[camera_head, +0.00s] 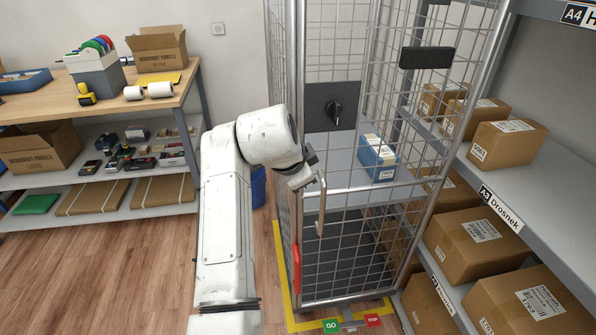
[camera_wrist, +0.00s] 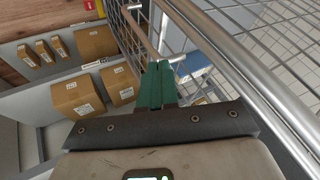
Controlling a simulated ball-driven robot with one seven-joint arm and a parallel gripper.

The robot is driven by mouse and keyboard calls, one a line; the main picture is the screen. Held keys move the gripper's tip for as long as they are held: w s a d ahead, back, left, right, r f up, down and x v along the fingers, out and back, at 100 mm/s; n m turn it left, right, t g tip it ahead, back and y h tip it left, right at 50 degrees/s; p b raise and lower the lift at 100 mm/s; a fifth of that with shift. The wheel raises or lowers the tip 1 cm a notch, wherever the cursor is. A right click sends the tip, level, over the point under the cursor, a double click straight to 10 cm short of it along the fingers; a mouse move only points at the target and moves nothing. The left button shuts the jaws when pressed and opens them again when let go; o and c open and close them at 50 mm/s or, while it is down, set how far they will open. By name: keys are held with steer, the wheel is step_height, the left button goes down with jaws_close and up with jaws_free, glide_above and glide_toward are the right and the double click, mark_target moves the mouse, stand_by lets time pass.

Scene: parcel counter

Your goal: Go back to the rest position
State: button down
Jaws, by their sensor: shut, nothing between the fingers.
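My gripper (camera_head: 313,170) is at the left front edge of the wire cage trolley (camera_head: 300,225), close to its metal bars. In the wrist view its green fingers (camera_wrist: 158,72) are together with nothing between them. They point toward the trolley's tubular frame and a bent metal rod (camera_wrist: 140,32); whether they touch these cannot be told. My white arm rises in front of the trolley and bends right toward it.
A blue and white box (camera_head: 378,160) sits on the trolley's shelf. A rack with brown parcels (camera_head: 508,143) stands close on the right. A workbench (camera_head: 185,88) with shelves is at the left. The wooden floor (camera_head: 130,270) left of my arm is clear.

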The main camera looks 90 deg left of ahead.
steer(key=w+d+f+h, duration=0.1)
steer(key=w+d+f, duration=0.4)
steer(key=w+d, duration=0.4)
steer(key=w+d+f+h, duration=0.1)
steer(key=w+d+f, duration=0.5)
steer(key=w+d, duration=0.25)
steer(key=w+d+f+m+h, duration=0.1)
steer(key=w+d+f, duration=0.2)
steer(key=d, duration=0.6)
steer(key=w+d+f, duration=0.3)
steer(key=d+f, duration=0.1)
steer(key=d, duration=0.4)
steer(key=w+d+f+m+h, duration=0.1)
steer(key=w+d+f, duration=0.2)
steer(key=d, duration=0.6)
steer(key=s+d+f+m+h, duration=0.1)
steer(key=s+d+f, duration=0.15)
steer(key=d, duration=0.85)
steer(key=s+d+f+h, duration=0.1)
steer(key=s+d+f, duration=0.15)
steer(key=d, duration=0.75)
steer(key=s+d+m+g, duration=0.1)
steer(key=s+d+g, duration=0.1)
steer(key=s+d, duration=1.4)
steer(key=shift+d+h, duration=0.3)
steer(key=shift+d, duration=0.05)
steer(key=shift+a, duration=0.1)
